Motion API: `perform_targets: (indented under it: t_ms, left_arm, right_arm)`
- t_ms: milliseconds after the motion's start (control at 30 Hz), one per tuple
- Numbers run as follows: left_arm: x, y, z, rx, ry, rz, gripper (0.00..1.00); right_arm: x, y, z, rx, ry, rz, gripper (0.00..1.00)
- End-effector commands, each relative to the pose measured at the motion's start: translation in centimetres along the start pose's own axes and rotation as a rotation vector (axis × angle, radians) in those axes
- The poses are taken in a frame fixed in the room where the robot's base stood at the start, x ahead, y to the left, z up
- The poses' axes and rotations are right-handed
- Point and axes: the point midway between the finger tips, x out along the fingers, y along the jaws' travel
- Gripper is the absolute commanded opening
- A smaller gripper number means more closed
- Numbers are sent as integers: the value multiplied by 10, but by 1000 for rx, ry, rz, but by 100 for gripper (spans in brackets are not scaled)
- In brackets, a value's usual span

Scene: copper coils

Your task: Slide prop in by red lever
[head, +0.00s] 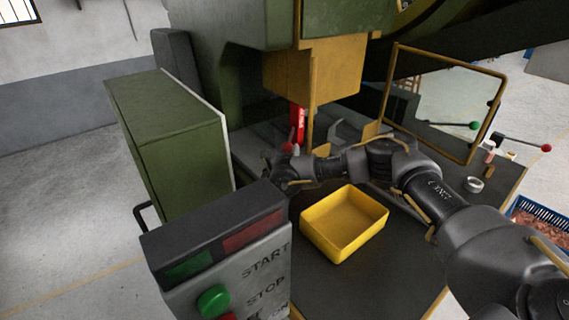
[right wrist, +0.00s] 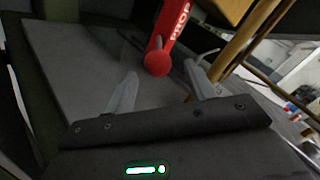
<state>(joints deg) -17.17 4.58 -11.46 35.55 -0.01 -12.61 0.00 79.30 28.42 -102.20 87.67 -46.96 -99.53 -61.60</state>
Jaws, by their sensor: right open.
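The red prop (head: 298,122) stands upright in the press opening under the yellow ram; in the right wrist view the prop (right wrist: 178,25) shows white lettering. Its lever ends in a red ball (head: 287,147), which also shows in the right wrist view (right wrist: 157,62). My right gripper (head: 283,158) is at the front of the opening, close to the ball. In the right wrist view its two pale fingers (right wrist: 161,88) are spread apart and empty, with the ball just beyond and between their tips. I cannot tell whether they touch it. My left gripper is out of view.
A yellow tray (head: 343,250) sits empty on the dark table in front of the press. A control box (head: 220,250) with START and STOP stands at front left. A yellow-framed clear guard (head: 450,100) and red- and green-knobbed levers are at the right.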

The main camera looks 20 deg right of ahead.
Motion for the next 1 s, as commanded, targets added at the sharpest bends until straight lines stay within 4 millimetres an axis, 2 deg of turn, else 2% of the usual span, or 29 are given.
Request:
perform_targets:
  t_ms: [133,300,867,1000]
  left_arm:
    - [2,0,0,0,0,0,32]
    - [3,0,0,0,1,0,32]
    - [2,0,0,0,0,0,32]
    - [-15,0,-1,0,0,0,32]
  right_arm:
    - [-22,1,-2,2,2,3,55]
    - [-36,-1,-1,1,1,-1,55]
    - [-39,-2,1,1,0,-3,55]
    - [-38,-12,15,1,0,-3,55]
